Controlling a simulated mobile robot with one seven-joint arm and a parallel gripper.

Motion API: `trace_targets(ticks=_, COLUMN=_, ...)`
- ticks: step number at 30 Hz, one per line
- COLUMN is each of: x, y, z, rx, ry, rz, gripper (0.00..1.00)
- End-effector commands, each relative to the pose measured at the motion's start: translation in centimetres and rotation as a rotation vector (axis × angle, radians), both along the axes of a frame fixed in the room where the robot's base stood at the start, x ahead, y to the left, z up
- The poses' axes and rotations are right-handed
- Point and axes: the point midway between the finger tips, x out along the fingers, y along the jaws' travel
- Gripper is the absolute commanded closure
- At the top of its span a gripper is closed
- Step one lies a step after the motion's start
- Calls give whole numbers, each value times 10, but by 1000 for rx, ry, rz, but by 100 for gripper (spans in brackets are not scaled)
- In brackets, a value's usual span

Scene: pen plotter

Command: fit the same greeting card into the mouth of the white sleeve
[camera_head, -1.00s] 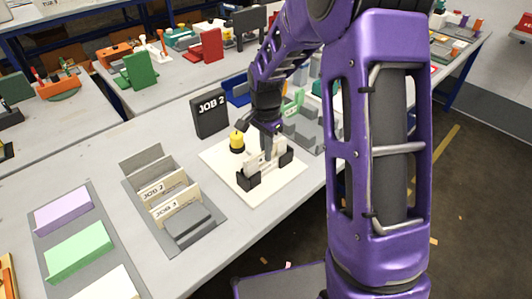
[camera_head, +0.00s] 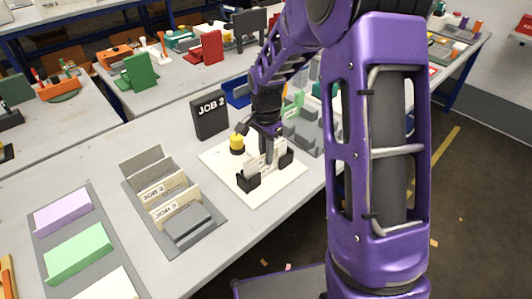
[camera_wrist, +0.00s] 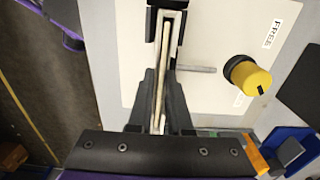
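A thin off-white greeting card (camera_head: 256,164) stands upright on edge in the black holder (camera_head: 248,182) of the plotter's cream board. In the wrist view the card (camera_wrist: 162,75) is a narrow edge-on strip running into the black holder (camera_wrist: 167,13). My gripper (camera_wrist: 161,80) has one finger close along each side of the card and looks shut on it. My gripper (camera_head: 267,155) hides part of the card in the head view. What appears to be the white sleeve (camera_head: 108,287) lies at the lower left, cut off by the picture's edge.
A lilac sleeve (camera_head: 62,210) and a green sleeve (camera_head: 78,252) share the grey base. A grey rack (camera_head: 188,222) with JOB 2 and JOB 3 dividers stands between them and the plotter board (camera_head: 285,190). A yellow knob (camera_head: 237,143) and black JOB 2 sign (camera_head: 210,117) stand close by.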

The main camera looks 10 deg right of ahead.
Motion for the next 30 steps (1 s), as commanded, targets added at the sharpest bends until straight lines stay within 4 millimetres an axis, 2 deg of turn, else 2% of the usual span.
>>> trace_targets(ticks=9, x=1, y=0, z=67, rx=-1, ry=-5, rz=1, gripper=65)
trace_targets(ticks=15, x=1, y=0, z=103, rx=-1, ry=-3, rz=0, gripper=65)
trace_targets(ticks=21, x=0, y=0, z=120, rx=0, ry=-1, rz=1, gripper=65)
trace_targets(ticks=30, x=0, y=0, z=122, rx=0, ry=-1, rz=1, gripper=65)
